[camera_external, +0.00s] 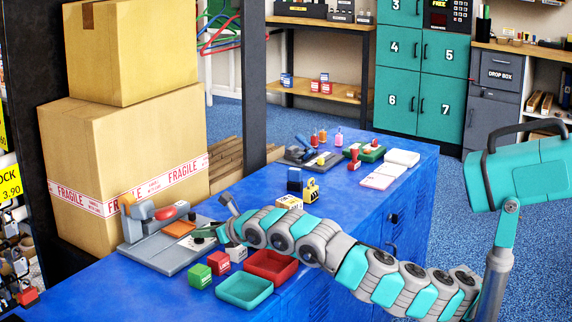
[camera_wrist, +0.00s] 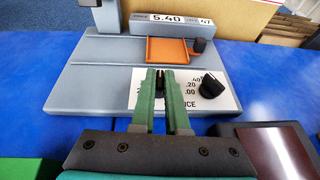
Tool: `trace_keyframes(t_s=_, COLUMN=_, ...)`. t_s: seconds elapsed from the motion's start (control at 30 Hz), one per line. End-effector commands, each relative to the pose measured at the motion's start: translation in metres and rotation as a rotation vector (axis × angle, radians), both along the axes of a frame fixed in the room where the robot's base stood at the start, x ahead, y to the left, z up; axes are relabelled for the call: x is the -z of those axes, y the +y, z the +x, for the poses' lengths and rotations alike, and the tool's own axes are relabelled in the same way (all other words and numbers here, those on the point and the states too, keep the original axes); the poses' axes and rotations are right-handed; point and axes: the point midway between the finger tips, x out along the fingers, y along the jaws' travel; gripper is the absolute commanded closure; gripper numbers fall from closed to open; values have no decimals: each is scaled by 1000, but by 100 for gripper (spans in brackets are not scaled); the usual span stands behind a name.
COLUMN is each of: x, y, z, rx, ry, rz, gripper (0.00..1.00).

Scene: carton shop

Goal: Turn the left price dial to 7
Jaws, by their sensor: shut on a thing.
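The price device is a grey machine (camera_external: 165,250) on the blue bench; its flat base (camera_wrist: 95,85) fills the middle of the wrist view. My gripper (camera_wrist: 160,76) comes from the near side with green fingers closed on the dark left price dial (camera_wrist: 159,88). The fingers cover most of this dial and its number scale, so its setting cannot be read. The right dial (camera_wrist: 211,86) is black, free and just right of my fingers, on a white plate with ".40", ".20" and ".00". The display (camera_wrist: 168,17) reads 5.40. In the external view my gripper (camera_external: 208,233) reaches the machine's right side.
A red tray (camera_external: 271,279) and a teal tray (camera_external: 244,304) stand on the bench near my arm. Green (camera_external: 199,278) and red (camera_external: 218,263) blocks sit beside the machine. Large cartons (camera_external: 120,150) stand behind it. Stamps and pads lie farther along.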

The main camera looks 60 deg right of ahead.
Motion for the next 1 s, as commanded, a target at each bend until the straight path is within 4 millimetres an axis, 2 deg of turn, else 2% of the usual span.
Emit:
trace_keyframes(t_s=0.33, x=1, y=1, z=0, rx=0, ry=2, rz=0, gripper=100)
trace_keyframes(t_s=0.37, x=1, y=1, z=0, rx=0, ry=2, rz=0, gripper=86)
trace_keyframes(t_s=0.63, x=1, y=0, z=0, rx=1, ry=2, rz=0, gripper=57)
trace_keyframes(t_s=1.0, x=1, y=0, z=0, rx=1, ry=2, rz=0, gripper=57)
